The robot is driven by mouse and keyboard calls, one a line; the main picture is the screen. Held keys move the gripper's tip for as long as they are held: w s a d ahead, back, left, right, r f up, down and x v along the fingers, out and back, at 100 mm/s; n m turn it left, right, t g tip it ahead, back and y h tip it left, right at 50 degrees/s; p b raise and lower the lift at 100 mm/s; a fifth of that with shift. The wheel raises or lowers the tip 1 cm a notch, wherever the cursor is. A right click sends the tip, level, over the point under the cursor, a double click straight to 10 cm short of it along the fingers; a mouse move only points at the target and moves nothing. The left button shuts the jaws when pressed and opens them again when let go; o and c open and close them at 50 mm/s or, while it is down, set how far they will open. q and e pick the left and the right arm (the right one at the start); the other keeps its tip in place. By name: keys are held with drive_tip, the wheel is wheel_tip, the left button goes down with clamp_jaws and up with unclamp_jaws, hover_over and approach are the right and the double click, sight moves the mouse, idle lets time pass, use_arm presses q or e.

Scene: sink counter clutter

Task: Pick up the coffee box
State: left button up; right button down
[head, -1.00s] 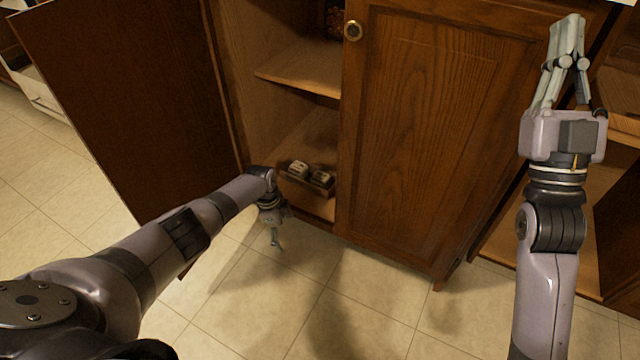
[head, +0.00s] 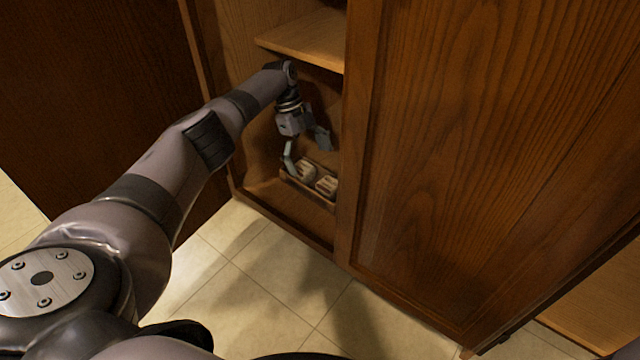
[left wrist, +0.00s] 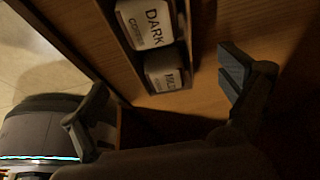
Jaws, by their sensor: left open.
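Two small pale boxes stand side by side in a low wooden tray (head: 318,200) on the cabinet floor. The left wrist view shows a white box labelled DARK coffee (left wrist: 146,22) and a second box (left wrist: 165,72) whose label I cannot fully read. In the head view they are the left box (head: 306,169) and the right box (head: 328,185); I cannot match the labels there. My left gripper (head: 308,160) is inside the cabinet, open and empty, pointing down just above and behind the boxes. Its fingers also show spread apart in the left wrist view (left wrist: 160,97). My right gripper is out of view.
A wooden shelf (head: 308,40) is close above my left forearm. A closed door (head: 470,150) borders the opening on the right, and an open door (head: 90,90) stands on the left. The tiled floor (head: 270,285) in front is clear.

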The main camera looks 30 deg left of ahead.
sight(314, 177)
use_arm(q)
drive_tip(key=shift+b+x, duration=0.5)
drive_tip(key=shift+x, duration=0.65)
drive_tip(key=b+x, duration=0.3)
drive_tip(key=x, duration=0.1)
drive_tip(key=shift+a+f+b, duration=0.15)
drive_tip(key=shift+a+b, duration=0.2)
drive_tip(key=shift+b, duration=0.05)
drive_tip(key=shift+d+f, duration=0.2)
drive_tip(key=shift+f, duration=0.05)
drive_tip(key=shift+c, duration=0.4)
drive_tip(key=c, duration=1.1)
drive_tip(key=shift+r, duration=0.15)
drive_tip(key=shift+c, duration=0.2)
